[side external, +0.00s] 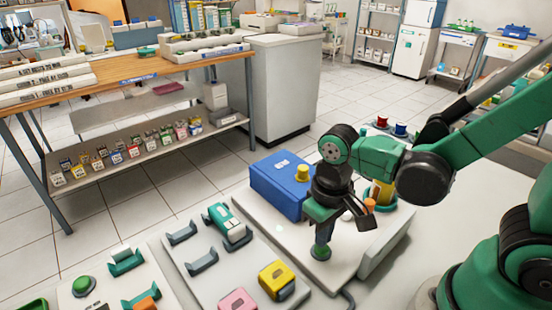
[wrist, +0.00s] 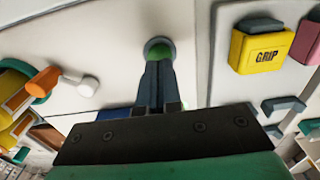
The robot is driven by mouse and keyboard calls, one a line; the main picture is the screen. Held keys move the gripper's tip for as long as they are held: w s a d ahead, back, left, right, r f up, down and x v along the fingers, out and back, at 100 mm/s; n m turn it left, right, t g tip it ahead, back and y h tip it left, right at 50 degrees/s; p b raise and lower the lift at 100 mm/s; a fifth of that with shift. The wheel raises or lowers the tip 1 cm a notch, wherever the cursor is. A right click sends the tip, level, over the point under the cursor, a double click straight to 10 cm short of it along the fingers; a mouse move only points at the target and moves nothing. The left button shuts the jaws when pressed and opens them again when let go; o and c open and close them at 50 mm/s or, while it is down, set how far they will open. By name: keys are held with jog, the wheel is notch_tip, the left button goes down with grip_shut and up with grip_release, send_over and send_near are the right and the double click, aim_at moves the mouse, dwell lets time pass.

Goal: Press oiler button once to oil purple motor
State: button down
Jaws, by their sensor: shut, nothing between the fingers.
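A round green button (side external: 320,254) in a dark ring sits on a pale panel. It also shows in the wrist view (wrist: 158,48), partly covered by the fingertips. My gripper (side external: 323,240) points down over it, shut and empty. In the wrist view the fingertips (wrist: 158,64) overlap the button's near edge; I cannot tell whether they touch or press it. A blue box (side external: 280,184) with a yellow knob stands behind the button. I cannot make out a purple motor in either view.
A yellow cylinder with an orange part (side external: 370,205) stands in a green base, partly behind my arm. A yellow block (side external: 277,281) marked GRIP (wrist: 262,47) and a pink block (side external: 237,300) lie on the front panel. A green-and-white device (side external: 228,224) sits further left.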

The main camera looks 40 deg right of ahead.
jog(key=shift+r, duration=2.75)
jog(key=w+d+r+t, duration=0.3)
jog(key=d+t, duration=0.2)
jog(key=t, duration=0.2)
jog(key=shift+w+r, duration=0.35)
jog(key=shift+r, duration=0.05)
jog(key=c, duration=1.5)
grip_release()
